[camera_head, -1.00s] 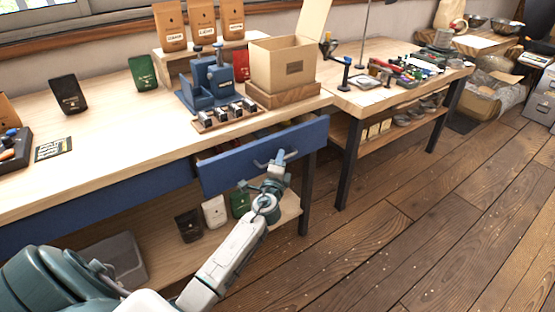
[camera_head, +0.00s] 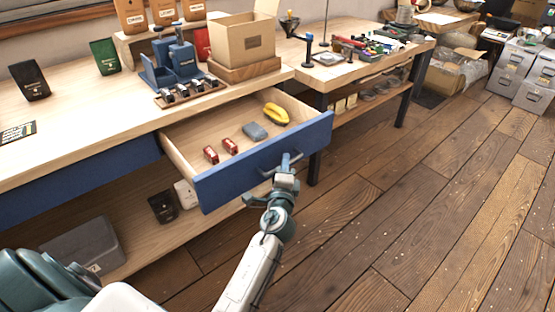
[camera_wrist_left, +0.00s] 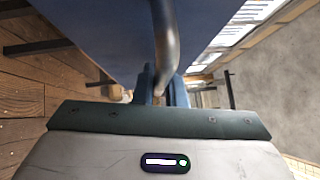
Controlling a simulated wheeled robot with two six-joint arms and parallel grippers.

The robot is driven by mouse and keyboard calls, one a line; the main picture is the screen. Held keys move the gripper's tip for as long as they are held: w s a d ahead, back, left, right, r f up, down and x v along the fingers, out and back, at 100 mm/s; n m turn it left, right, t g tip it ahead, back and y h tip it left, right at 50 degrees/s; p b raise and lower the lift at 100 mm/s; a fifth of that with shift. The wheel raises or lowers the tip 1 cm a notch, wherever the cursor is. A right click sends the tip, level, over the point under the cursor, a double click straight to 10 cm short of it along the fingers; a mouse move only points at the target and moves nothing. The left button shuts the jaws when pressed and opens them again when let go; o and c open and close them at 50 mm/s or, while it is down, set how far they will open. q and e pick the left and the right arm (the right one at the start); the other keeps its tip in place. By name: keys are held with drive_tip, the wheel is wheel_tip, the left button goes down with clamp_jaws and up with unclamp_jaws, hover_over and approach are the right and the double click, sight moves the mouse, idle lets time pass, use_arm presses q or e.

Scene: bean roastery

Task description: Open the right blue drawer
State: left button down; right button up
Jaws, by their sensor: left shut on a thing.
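The right blue drawer (camera_head: 262,165) stands well out from the table, and its inside shows from above. My left gripper (camera_head: 286,165) is at the drawer's front and is shut on the drawer's grey bar handle (camera_head: 277,166). In the left wrist view the handle (camera_wrist_left: 166,45) runs down between the fingers (camera_wrist_left: 160,85), close to the blue drawer front (camera_wrist_left: 95,30). The fingertips are partly hidden by the handle. My right gripper is not in view.
Open wooden floor (camera_head: 400,210) lies to the right.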

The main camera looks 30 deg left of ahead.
use_arm(q)
drive_tip(key=shift+s+d, duration=0.1)
drive_tip(key=shift+d, duration=0.15)
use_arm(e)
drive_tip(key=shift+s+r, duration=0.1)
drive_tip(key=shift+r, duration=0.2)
use_arm(q)
drive_tip(key=c, duration=1.5)
unclamp_jaws()
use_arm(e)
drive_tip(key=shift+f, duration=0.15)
use_arm(q)
drive_tip(key=shift+f, duration=0.1)
